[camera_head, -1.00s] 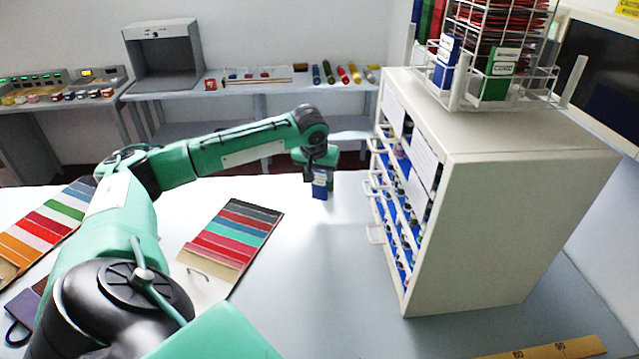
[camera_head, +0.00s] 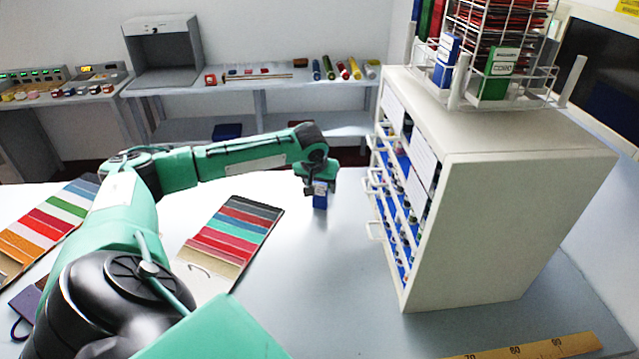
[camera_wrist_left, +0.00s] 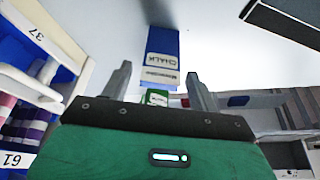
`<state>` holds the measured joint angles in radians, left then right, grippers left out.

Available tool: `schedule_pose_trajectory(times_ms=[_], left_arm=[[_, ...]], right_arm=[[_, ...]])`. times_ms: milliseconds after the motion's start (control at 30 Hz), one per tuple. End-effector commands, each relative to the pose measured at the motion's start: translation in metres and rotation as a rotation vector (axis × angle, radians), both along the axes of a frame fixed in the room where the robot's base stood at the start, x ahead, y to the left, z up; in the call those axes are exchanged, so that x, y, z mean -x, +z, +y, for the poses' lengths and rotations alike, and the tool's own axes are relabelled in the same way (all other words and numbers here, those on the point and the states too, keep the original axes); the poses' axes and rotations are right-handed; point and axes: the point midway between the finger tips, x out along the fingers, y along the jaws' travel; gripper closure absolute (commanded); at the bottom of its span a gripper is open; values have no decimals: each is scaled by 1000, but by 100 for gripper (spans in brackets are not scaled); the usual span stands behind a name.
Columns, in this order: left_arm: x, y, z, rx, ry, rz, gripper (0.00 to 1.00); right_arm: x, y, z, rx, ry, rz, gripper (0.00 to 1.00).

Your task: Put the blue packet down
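The blue packet (camera_head: 320,200) is upright at the white counter, left of the drawer cabinet. In the left wrist view the packet (camera_wrist_left: 162,50) shows a white band and the word CHALK, with a small green labelled patch at its near end. My left gripper (camera_head: 320,187) is over the packet, pointing down. In the left wrist view its two fingers (camera_wrist_left: 160,75) stand apart, with a visible gap on each side of the packet. The packet's base seems to meet the counter, but contact is hard to tell. My right gripper is out of view.
The drawer cabinet (camera_head: 520,210) stands close on the right, its handles facing the packet. A wire rack (camera_head: 500,60) of packets sits on it. A swatch card (camera_head: 235,235) lies to the left. A ruler (camera_head: 540,348) lies at the front right. The counter around the packet is clear.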

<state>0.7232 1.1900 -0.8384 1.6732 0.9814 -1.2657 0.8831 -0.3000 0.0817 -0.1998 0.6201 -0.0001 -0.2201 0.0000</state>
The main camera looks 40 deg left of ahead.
Motion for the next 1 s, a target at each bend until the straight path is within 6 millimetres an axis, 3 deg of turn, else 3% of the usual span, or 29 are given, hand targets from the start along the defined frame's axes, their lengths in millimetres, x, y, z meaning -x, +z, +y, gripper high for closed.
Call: schedule_pose_trajectory(times_ms=[267,800,1000], left_arm=[[0,5,0,0,0,-2,39],[35,99,-17,-1,1,-4,39],[41,113,-20,0,1,0,39]], right_arm=[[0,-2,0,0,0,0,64],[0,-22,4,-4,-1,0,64],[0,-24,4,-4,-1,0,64]])
